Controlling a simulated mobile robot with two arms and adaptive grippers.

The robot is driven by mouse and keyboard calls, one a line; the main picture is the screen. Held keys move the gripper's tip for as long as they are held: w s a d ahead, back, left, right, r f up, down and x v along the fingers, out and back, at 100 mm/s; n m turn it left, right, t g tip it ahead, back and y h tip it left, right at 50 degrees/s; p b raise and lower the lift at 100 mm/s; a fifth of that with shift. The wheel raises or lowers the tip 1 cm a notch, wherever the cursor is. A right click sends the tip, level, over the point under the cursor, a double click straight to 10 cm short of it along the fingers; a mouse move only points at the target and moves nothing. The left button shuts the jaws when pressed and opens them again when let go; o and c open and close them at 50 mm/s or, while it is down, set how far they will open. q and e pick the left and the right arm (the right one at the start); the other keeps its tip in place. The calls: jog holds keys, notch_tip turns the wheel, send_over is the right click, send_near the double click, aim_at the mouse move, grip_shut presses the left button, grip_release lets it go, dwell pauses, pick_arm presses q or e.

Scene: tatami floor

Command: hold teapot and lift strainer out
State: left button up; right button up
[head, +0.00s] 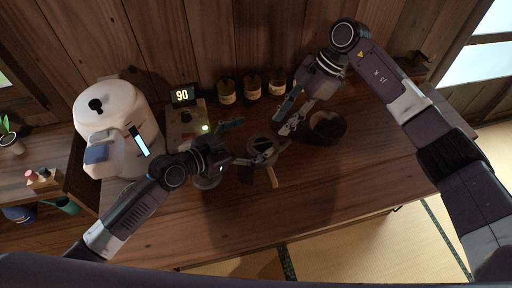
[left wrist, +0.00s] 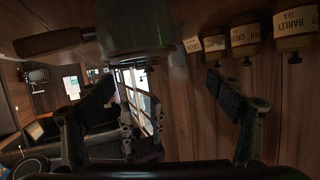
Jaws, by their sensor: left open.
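The teapot (head: 262,146) is a dark round vessel on the table with a pale wooden side handle (head: 273,178) pointing to the front. In the left wrist view its grey-green body (left wrist: 135,28) and brown handle (left wrist: 48,42) are at the top. My left gripper (head: 238,143) is wide open and empty beside the teapot, with one finger overlapping its near side; I cannot tell if they touch. My right gripper (head: 286,124) is behind and right of the teapot, its fingers apart and empty. The strainer cannot be made out separately.
A dark round bowl (head: 327,125) is right of my right gripper. Several tea jars (head: 252,86) stand along the back wall. A scale-like device reading 90 (head: 182,96) and a white kettle-like appliance (head: 112,110) are left. The front right tabletop is clear.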

aim_at(269, 144)
pick_arm(q)
jog(key=f, duration=0.1)
jog(key=s+f+g, duration=0.1)
jog(key=d+f, duration=0.1)
jog(key=shift+s+f+n, duration=0.15)
jog(key=shift+s+n, duration=0.15)
jog(key=shift+s, duration=0.05)
jog(key=shift+x, duration=3.95)
jog(key=shift+c, duration=0.5)
jog(key=shift+s, duration=0.1)
jog(key=c, duration=1.7)
